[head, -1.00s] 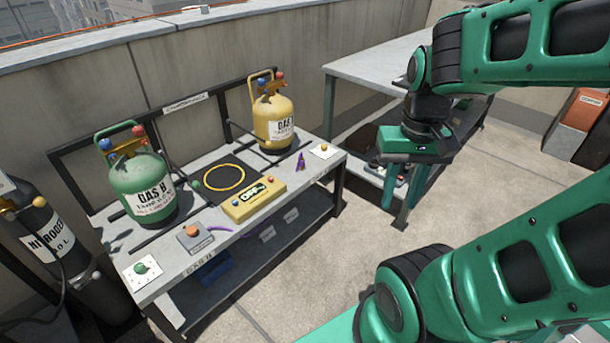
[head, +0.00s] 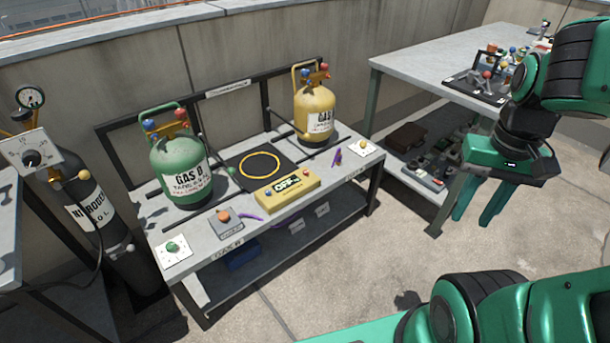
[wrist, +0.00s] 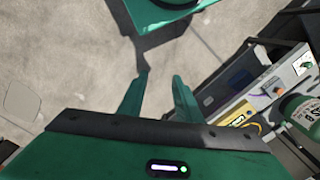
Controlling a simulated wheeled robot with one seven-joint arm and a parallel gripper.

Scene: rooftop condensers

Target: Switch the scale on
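The scale's black square platform with a yellow ring (head: 260,166) lies bare on the grey bench in the head view. In front of it sits a yellow box (head: 287,189) with a dark display that appears to read OFF, and small coloured buttons beside the display. The box also shows at the right of the wrist view (wrist: 232,114). My gripper (head: 474,216) hangs fingers down, well to the right of the bench, apart from the box. In the wrist view its two fingers (wrist: 158,98) are spread with only floor between them.
A green cylinder (head: 180,172) and a yellow cylinder (head: 315,115) stand either side of the platform. An orange button box (head: 224,220) and a green-knob plate (head: 173,250) are at the bench's left. A second table (head: 430,62) stands behind my gripper. Floor between is clear.

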